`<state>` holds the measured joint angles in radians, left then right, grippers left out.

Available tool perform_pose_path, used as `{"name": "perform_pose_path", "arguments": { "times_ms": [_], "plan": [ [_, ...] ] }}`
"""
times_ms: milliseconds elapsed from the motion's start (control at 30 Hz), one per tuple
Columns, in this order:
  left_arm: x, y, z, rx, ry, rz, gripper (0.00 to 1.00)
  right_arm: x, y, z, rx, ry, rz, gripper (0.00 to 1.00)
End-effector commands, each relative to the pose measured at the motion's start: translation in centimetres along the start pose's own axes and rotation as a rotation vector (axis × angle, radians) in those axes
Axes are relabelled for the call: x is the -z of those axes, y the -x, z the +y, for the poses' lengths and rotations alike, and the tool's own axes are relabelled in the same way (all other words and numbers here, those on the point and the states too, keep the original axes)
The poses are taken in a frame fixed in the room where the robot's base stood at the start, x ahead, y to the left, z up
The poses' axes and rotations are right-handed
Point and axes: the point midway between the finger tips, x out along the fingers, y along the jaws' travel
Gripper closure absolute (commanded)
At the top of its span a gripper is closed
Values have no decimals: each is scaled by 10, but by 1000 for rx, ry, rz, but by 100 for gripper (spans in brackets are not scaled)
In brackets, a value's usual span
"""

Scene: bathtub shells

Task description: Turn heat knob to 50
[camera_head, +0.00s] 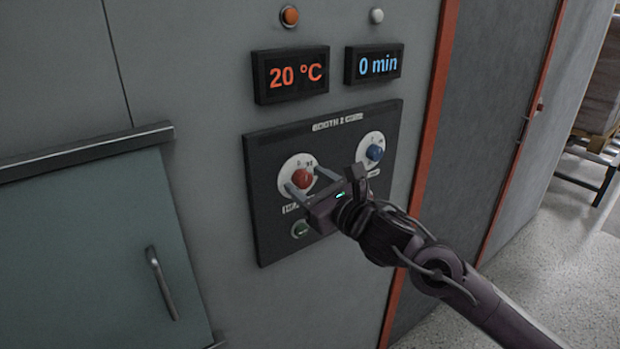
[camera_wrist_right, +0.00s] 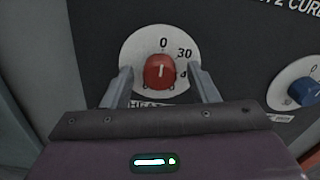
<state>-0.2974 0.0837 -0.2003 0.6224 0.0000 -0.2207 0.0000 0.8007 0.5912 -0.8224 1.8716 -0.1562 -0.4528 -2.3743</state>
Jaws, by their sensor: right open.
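The red heat knob (camera_head: 302,178) sits on a white round dial on the dark control panel (camera_head: 262,215). In the right wrist view the knob (camera_wrist_right: 160,71) has its pale mark pointing up toward 0, with 30 printed to the upper right. The display (camera_head: 291,74) above reads 20 °C. My right gripper (camera_head: 306,182) is open, its two fingers at either side of the knob; I cannot tell whether they touch it. The lower part of the dial is hidden behind the gripper. My left gripper is not in view.
A blue knob (camera_head: 375,153) is to the right on the same panel, below a display (camera_head: 373,64) reading 0 min. A small door with a handle (camera_head: 160,282) is at the left.

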Motion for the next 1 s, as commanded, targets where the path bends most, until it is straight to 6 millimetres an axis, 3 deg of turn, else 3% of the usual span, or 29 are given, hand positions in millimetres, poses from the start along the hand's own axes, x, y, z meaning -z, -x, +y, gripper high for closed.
{"name": "perform_pose_path", "arguments": {
  "times_ms": [100,233,567,1000],
  "plan": [
    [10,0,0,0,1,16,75,0,-1,0,0,-1,0,46],
    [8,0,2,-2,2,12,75,0,-1,0,0,-1,0,46],
    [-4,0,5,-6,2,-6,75,0,-1,0,0,-1,0,90],
    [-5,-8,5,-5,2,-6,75,2,-1,0,0,-96,-2,91]
  ]
}}
